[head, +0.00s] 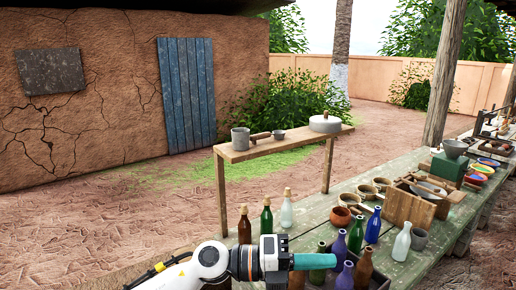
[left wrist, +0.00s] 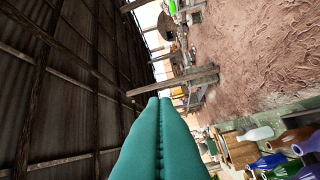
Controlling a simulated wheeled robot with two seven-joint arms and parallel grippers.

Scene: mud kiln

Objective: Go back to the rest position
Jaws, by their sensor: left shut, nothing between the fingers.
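My left gripper (head: 316,261) comes in at the bottom of the head view, its teal fingers pointing right above the bottles at the table's near end. In the left wrist view its two teal fingers (left wrist: 158,125) lie against each other, with nothing between them. My right gripper is not in view.
The green table (head: 455,215) holds several bottles, such as a white one (head: 402,242) and a blue one (head: 373,225), close to my left gripper. A wooden crate (head: 408,207) stands behind them. A raised shelf (head: 250,150) carries pots. Open ground (head: 100,225) lies to the left.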

